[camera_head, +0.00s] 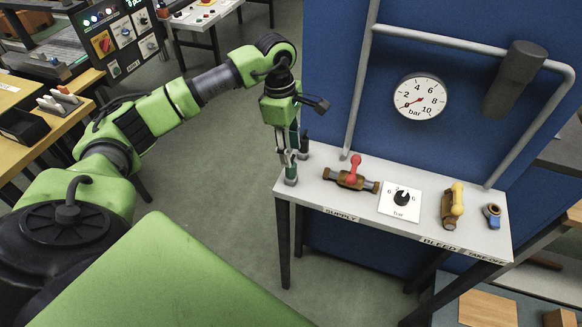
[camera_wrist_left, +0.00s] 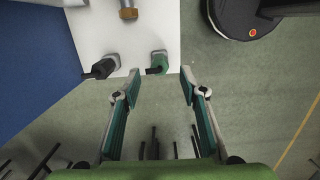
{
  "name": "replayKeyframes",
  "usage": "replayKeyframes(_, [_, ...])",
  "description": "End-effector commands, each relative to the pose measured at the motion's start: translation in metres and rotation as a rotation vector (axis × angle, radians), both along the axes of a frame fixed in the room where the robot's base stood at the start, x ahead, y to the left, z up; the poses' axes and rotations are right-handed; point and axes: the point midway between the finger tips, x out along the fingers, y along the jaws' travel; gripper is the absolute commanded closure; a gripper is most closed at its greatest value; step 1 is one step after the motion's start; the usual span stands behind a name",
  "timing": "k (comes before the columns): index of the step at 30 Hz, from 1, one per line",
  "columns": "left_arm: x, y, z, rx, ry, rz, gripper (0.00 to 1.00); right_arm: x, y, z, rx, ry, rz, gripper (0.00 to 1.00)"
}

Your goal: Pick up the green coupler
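The green coupler (camera_wrist_left: 158,61) stands at the edge of the white shelf in the left wrist view, just beyond the fingertips and in line with the gap between them. In the head view a small part of the coupler (camera_head: 291,176) shows at the shelf's left corner, below the fingers. My left gripper (camera_head: 291,154) points down over that corner. It is open and empty, with its two fingers apart in the wrist view (camera_wrist_left: 160,76). I cannot tell whether the fingertips reach down around the coupler. My right gripper is not in view.
A black coupler (camera_wrist_left: 103,67) stands close to the green one. The white shelf (camera_head: 325,197) also holds a red-handled valve (camera_head: 351,177), a dial (camera_head: 402,198), a yellow-handled valve (camera_head: 453,206) and a blue coupler (camera_head: 492,215). A blue panel with a gauge (camera_head: 420,96) rises behind.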

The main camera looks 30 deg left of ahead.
Motion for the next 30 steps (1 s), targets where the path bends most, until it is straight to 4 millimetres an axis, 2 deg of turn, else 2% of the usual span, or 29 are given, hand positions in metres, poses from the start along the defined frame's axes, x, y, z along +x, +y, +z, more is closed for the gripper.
replayKeyframes(8, [0.000,-0.002,-0.021,-0.001,0.002,0.000,0.61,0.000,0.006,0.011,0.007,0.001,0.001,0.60])
replayKeyframes(13, [-0.001,0.000,-0.042,-0.003,0.004,0.000,0.61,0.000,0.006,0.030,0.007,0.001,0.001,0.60])
replayKeyframes(18, [0.001,-0.002,-0.064,-0.003,0.001,0.000,0.61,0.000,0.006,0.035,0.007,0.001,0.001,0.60])
replayKeyframes(26, [0.002,-0.002,-0.069,-0.002,-0.003,-0.001,0.61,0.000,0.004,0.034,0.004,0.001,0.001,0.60])
replayKeyframes(29, [0.002,-0.002,-0.069,-0.003,-0.002,-0.001,0.82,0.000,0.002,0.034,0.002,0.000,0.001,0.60])
replayKeyframes(30, [0.002,-0.002,-0.069,-0.003,-0.002,-0.001,0.92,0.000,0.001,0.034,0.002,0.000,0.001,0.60])
